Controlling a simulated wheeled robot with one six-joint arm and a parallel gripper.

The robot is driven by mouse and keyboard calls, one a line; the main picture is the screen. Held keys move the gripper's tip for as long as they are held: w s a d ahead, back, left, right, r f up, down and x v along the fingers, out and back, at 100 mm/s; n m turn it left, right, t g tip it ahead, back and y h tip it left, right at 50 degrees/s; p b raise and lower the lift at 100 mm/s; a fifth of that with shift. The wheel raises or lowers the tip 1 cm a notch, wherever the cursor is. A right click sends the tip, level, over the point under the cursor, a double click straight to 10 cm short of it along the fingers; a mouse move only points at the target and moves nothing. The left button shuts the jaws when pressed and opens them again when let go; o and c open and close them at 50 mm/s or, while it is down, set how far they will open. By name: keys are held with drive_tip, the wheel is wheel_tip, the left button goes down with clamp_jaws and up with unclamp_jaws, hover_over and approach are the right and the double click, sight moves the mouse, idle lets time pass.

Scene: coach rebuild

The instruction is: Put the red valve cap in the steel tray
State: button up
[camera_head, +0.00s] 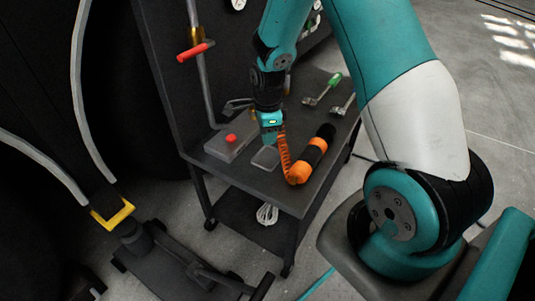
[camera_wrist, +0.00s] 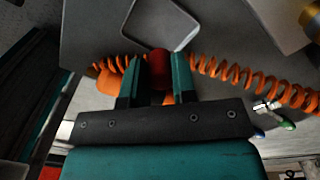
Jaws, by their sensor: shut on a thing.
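The red valve cap (camera_wrist: 160,64) is between the two fingers of my gripper (camera_wrist: 157,76), which is shut on it in the wrist view. In the head view my gripper (camera_head: 270,138) points down over the cart top, and the cap is hidden there. The steel tray (camera_wrist: 133,27) is a shallow rounded square just beyond the fingertips in the wrist view. In the head view the steel tray (camera_head: 262,164) lies on the cart top, just below and left of my gripper. The cap is seen outside the tray's rim, but its height above the cart is unclear.
An orange coiled hose (camera_head: 284,155) runs close beside my gripper. An orange and black cylinder (camera_head: 312,152) lies to its right. A grey box (camera_head: 219,149) with a red knob (camera_head: 231,139) stands left. A green-handled tool (camera_head: 335,80) lies farther back.

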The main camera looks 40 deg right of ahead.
sight(268, 158)
drive_tip(key=shift+f+b, duration=0.7)
drive_tip(key=shift+f, duration=2.3)
drive_tip(key=shift+f, duration=0.1)
drive_tip(key=o, duration=0.7)
drive_tip(key=shift+o, duration=0.2)
